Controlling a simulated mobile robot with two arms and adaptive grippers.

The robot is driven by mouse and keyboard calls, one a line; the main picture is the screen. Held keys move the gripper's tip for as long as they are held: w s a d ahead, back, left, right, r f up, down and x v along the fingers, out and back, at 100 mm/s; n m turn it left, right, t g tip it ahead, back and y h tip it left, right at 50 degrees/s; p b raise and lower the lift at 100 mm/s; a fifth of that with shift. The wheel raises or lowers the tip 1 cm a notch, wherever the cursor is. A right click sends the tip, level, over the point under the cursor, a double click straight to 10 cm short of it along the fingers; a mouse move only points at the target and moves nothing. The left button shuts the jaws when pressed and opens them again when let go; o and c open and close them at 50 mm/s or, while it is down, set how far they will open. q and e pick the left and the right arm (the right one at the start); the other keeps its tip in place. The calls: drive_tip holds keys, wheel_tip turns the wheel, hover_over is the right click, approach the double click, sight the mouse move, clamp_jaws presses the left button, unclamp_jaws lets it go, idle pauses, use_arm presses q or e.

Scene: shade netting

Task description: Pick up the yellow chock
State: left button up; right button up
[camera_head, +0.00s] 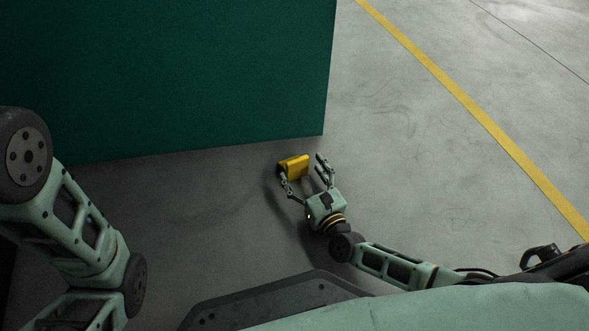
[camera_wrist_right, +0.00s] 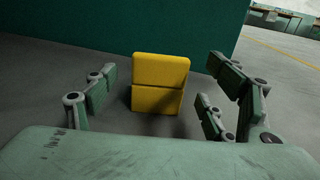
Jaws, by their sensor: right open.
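The yellow chock (camera_head: 294,167) sits on the grey floor close to the lower edge of the dark green panel. My right gripper (camera_head: 303,170) is open, with its fingers spread around the near side of the chock. In the right wrist view the chock (camera_wrist_right: 158,84) stands ahead, between the open fingers of my right gripper (camera_wrist_right: 162,92), with a visible gap on both sides. No finger clearly touches it. My left arm shows at the left of the head view, but its gripper is out of frame.
The large dark green panel (camera_head: 180,75) stands just behind the chock and blocks the far side. A yellow floor line (camera_head: 470,103) runs along the right. The concrete floor (camera_head: 420,170) between the panel and the line is clear.

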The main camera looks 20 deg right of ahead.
sight(299, 167)
drive_tip(key=w, duration=0.1)
drive_tip(key=w+b, duration=0.1)
drive_tip(key=w, duration=0.1)
drive_tip(key=shift+a+f, duration=0.2)
drive_tip(key=shift+w+a+r, duration=0.1)
drive_tip(key=shift+w+r, duration=0.05)
drive_tip(key=shift+w, duration=0.35)
drive_tip(key=shift+c, duration=0.7)
drive_tip(key=c, duration=1.3)
drive_tip(key=shift+o, duration=0.2)
drive_tip(key=shift+r, duration=0.1)
